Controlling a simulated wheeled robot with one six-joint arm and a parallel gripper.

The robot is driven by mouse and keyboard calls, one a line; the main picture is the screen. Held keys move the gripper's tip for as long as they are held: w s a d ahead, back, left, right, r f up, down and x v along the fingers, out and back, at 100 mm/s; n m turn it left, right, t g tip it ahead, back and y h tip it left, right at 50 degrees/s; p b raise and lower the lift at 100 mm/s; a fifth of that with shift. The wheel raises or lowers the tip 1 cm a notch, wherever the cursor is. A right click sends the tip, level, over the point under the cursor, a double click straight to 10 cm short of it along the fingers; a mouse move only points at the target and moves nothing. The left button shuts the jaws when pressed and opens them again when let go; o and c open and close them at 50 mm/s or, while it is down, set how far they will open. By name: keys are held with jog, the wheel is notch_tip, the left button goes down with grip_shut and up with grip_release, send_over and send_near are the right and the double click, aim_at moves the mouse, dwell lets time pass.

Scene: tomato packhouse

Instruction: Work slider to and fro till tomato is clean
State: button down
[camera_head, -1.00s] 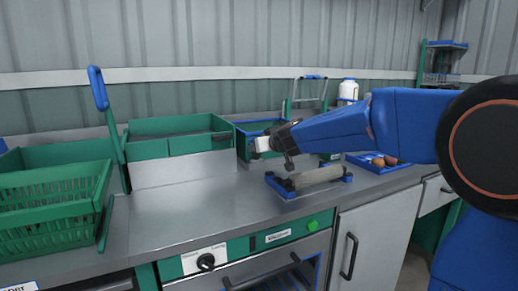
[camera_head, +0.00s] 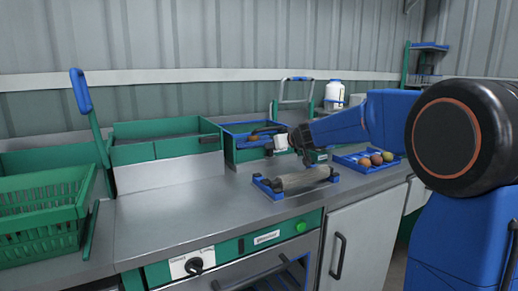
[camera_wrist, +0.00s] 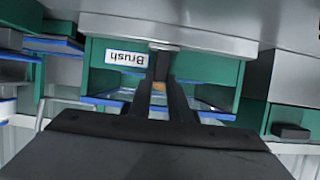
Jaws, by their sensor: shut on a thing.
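The brush unit (camera_head: 236,156) is a green box with a blue rim on the counter. In the wrist view its "Brush" label (camera_wrist: 126,58) appears upside down. An orange-red tomato (camera_head: 253,138) shows inside the unit; a small orange patch of it also shows between my fingers in the wrist view (camera_wrist: 158,87). My gripper (camera_head: 283,142) is at the unit's right end. The brush and most of the slider are hidden.
A grey roller on a blue-ended stand (camera_head: 306,180) lies in front of the unit. A blue tray (camera_head: 346,160) with several round fruits stands right. Green bins (camera_head: 150,152) and a green crate (camera_head: 40,225) stand left. The steel counter (camera_head: 170,220) between is clear.

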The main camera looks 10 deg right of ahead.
jog(key=d, duration=0.2)
jog(key=w+d, duration=0.1)
jog(key=d, duration=0.1)
jog(key=w+d, duration=0.1)
jog(key=d, duration=0.1)
jog(key=shift+d, duration=0.25)
jog(key=c, duration=1.6)
grip_release()
jog(key=shift+c, duration=0.2)
jog(key=v, duration=1.7)
jog(key=shift+s+r, duration=0.1)
jog(key=shift+s, duration=0.05)
